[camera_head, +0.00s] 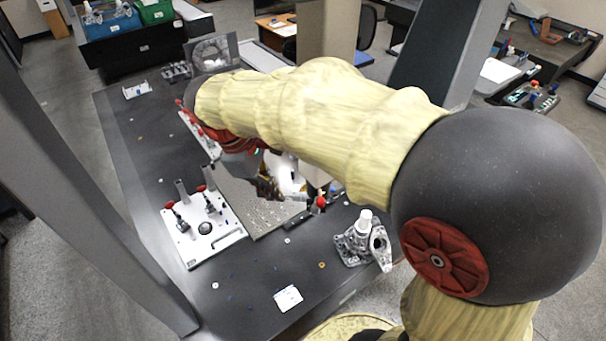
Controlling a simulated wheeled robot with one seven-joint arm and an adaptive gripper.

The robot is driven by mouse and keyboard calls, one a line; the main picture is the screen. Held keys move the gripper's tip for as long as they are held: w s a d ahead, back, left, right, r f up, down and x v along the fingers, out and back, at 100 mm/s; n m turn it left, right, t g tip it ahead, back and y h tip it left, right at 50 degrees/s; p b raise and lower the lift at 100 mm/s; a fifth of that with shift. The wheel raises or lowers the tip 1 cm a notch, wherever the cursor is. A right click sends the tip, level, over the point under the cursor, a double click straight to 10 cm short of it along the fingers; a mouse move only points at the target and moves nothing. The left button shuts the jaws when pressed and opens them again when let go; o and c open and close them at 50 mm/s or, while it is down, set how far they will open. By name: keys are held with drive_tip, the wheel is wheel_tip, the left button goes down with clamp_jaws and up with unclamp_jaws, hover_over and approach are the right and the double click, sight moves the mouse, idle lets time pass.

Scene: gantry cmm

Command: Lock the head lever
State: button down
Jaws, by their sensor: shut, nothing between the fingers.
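My arm reaches from the right over the dark table, and its wrist hides much of the machine's middle. My gripper (268,188) is small and partly hidden below the wrist. It looks shut and empty, beside a white upright part (290,178) that may belong to the measuring head. A red knob (321,201) shows just right of that part, above the table. I cannot tell for certain that it is the head lever, nor how the lever is set. Any contact between my gripper and these parts cannot be made out.
A white fixture plate (205,243) with red-tipped clamps stands at left on the dark table (145,165). A metal casting (358,245) stands near the right edge. A grey gantry column (85,190) rises at left. The front table area has a small white card (288,298).

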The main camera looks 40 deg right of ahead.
drive_tip(key=w+n+p, duration=0.1)
drive_tip(key=w+r+n+g+h+p, duration=0.1)
drive_tip(key=w, duration=0.1)
drive_tip(key=w+d+n+g+h+p, duration=0.1)
drive_tip(key=w+p, duration=0.1)
drive_tip(key=shift+w+r, duration=0.2)
drive_tip(key=shift+r, duration=0.15)
drive_tip(key=shift+s+d+r+p+x, duration=0.25)
drive_tip(key=shift+d+x, duration=0.05)
drive_tip(key=shift+x, duration=1.9)
drive_tip(key=shift+s+d+r+p+x, duration=0.2)
drive_tip(key=shift+s+d+p+x, duration=0.05)
drive_tip(key=shift+x, duration=1.95)
drive_tip(key=shift+s+d+r+p+x, duration=0.25)
drive_tip(key=shift+d+x, duration=0.05)
drive_tip(key=shift+x, duration=1.9)
drive_tip(key=shift+s+d, duration=0.1)
drive_tip(key=shift+s+n, duration=0.2)
drive_tip(key=shift+n, duration=0.3)
